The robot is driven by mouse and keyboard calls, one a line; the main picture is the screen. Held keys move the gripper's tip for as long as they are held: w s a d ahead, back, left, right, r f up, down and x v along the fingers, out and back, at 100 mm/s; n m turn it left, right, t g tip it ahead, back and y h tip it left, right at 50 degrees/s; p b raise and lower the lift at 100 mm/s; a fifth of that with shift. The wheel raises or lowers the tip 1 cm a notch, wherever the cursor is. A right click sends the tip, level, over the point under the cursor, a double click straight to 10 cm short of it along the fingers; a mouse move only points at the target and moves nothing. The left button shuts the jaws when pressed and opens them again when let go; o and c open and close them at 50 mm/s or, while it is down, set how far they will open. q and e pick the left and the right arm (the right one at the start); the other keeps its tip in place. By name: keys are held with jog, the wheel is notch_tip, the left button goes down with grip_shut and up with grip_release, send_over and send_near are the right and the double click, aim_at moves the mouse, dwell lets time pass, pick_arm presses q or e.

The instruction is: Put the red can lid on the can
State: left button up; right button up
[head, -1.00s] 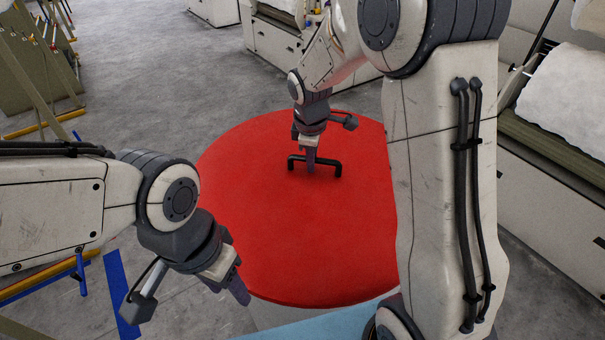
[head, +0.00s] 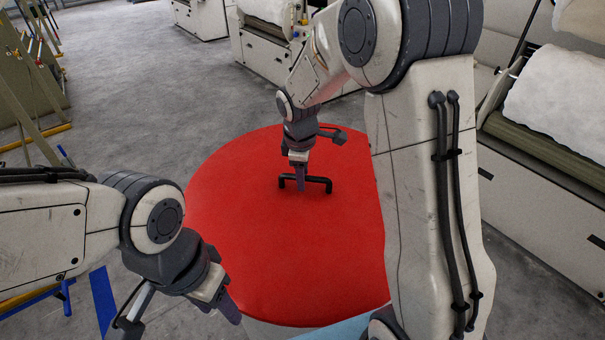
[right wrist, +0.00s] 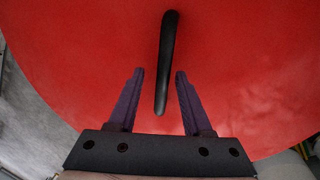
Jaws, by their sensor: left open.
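The red can lid (head: 235,235) is a large round disc with a black bar handle (head: 318,181) standing on its top. It also fills most of the right wrist view (right wrist: 240,60). My right gripper (head: 301,187) is over the handle. In the right wrist view the right gripper (right wrist: 160,78) is open, with one finger on each side of the handle (right wrist: 168,50) and a gap to both. My left gripper (head: 226,309) is open and empty near the lid's front left edge. A pale side shows under the lid's front edge; I cannot tell if it is the can.
A light blue surface (head: 345,330) lies at the front, partly hidden by my right arm. Pale machines (head: 535,195) stand at the right and back. A blue strip (head: 103,300) marks the floor at left. Grey floor (head: 150,90) is clear behind the lid.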

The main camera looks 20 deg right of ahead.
aim_at(301, 196)
jog(key=shift+r, duration=0.2)
notch_tip(301, 196, up, 11)
jog(key=s+a+b, duration=0.1)
jog(key=s+b, duration=0.1)
jog(key=s+a+f+m, duration=0.1)
jog(key=s+a+f, duration=0.1)
jog(key=s, duration=0.7)
jog(key=s+a+f+m+g+y, duration=0.1)
jog(key=s+a+f+m, duration=0.1)
jog(key=s+a, duration=0.3)
jog(key=s+a+f+m+g+y, duration=0.1)
jog(key=s+a+f+m, duration=0.1)
jog(key=s, duration=1)
jog(key=shift+s+a+f, duration=0.2)
jog(key=shift+a+f, duration=0.25)
jog(key=shift+a, duration=0.15)
jog(key=shift+s+a+f, duration=0.2)
jog(key=shift+a+f, duration=0.25)
jog(key=shift+a, duration=0.15)
